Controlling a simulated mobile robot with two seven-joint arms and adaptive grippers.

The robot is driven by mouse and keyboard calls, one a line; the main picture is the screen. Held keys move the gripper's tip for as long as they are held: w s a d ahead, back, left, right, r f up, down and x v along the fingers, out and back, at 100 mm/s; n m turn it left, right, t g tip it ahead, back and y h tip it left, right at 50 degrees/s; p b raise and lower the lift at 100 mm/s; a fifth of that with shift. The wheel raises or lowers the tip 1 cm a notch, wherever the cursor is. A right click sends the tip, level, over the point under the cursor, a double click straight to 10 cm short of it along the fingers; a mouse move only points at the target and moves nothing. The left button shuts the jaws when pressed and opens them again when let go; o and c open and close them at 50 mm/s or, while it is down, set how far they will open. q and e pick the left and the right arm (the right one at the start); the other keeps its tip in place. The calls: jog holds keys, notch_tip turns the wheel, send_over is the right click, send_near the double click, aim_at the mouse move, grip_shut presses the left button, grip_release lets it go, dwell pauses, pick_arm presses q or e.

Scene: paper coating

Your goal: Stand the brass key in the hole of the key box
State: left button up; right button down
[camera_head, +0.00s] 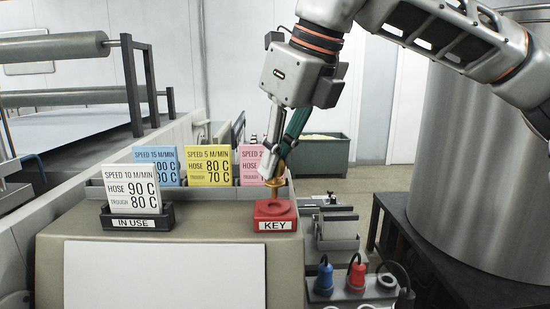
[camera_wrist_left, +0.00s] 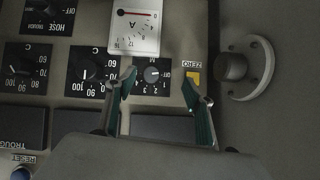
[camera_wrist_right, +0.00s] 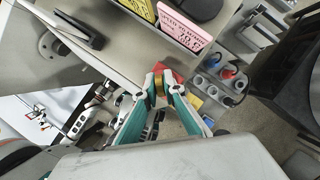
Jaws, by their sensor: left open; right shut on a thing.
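The red key box (camera_head: 275,225), labelled KEY, sits at the right end of the beige desk top. My right gripper (camera_head: 271,178) is over it and shut on the brass key (camera_head: 267,196). The key is roughly upright, its lower end over or at the box's hole; I cannot tell if it is inside. In the right wrist view the key (camera_wrist_right: 159,86) is between the fingertips, with part of the red box (camera_wrist_right: 178,75) behind. My left gripper (camera_wrist_left: 160,82) is open and empty in front of a panel of dials; it is not in the head view.
A white card stands in the IN USE holder (camera_head: 138,219) at the left. Blue, yellow (camera_head: 208,166) and pink cards stand in a rack behind. Coloured plugs (camera_head: 356,275) are right of the desk. A large metal drum (camera_head: 470,170) stands at the right.

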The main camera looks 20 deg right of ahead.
aim_at(276, 176)
jog(key=shift+f+b, duration=0.9)
jog(key=shift+f, duration=0.8)
dwell(0.5)
jog(key=c, duration=2.1)
grip_release()
jog(key=v, duration=1.2)
jog(key=shift+s, duration=0.1)
